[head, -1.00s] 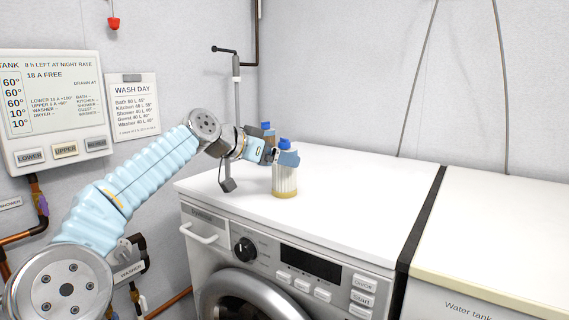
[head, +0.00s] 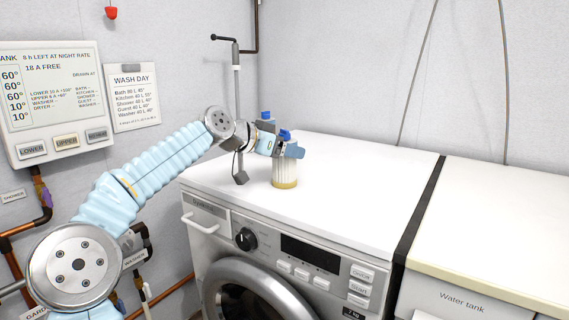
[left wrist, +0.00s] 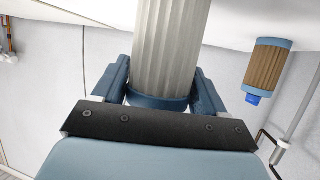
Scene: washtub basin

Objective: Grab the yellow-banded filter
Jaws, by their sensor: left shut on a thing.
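The yellow-banded filter (head: 285,175) stands upright on the white washing machine top (head: 340,170). It has a pale pleated body, a yellow band at its base and a blue cap on top. My left gripper (head: 290,150) is shut on its upper part, just below the cap. In the left wrist view the pleated filter (left wrist: 172,45) sits between the two blue fingers (left wrist: 160,88), and its yellow band is out of view. My right gripper is not in view.
A second filter, brown-pleated with a blue cap (head: 265,122), stands behind my left gripper; it also shows in the left wrist view (left wrist: 268,68). The machine top to the right is clear.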

